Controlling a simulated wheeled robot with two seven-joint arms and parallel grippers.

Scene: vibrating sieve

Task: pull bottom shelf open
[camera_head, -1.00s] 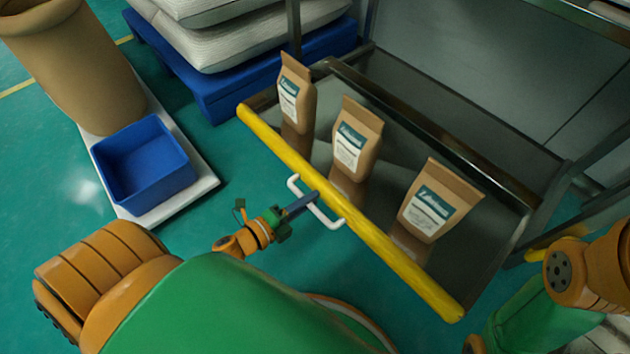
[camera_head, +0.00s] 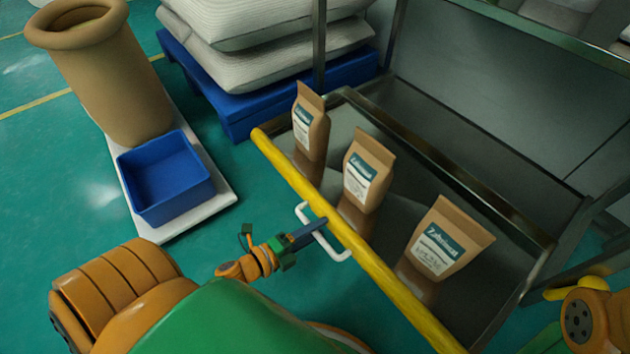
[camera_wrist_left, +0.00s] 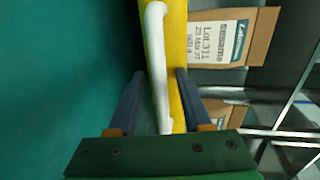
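The bottom shelf (camera_head: 296,178) has a yellow front edge and a dark, shiny surface. It sticks out in front of the metal rack. A white bar handle (camera_head: 338,254) is fixed to the yellow edge; it also shows in the left wrist view (camera_wrist_left: 158,70). My left gripper (camera_head: 316,228) is at the handle. In the left wrist view its two dark blue fingers (camera_wrist_left: 160,98) stand on either side of the handle, with gaps visible. Several paper bags stand on the shelf, including a middle one (camera_head: 367,172). My right gripper is out of view; only part of that arm shows at lower right.
A blue bin (camera_head: 168,180) sits on a white platform (camera_head: 215,190) at left, beside a tall brown container (camera_head: 110,85). White sacks (camera_head: 265,65) lie on a blue pallet (camera_head: 240,115) behind the shelf's left end. Green floor is clear between platform and shelf.

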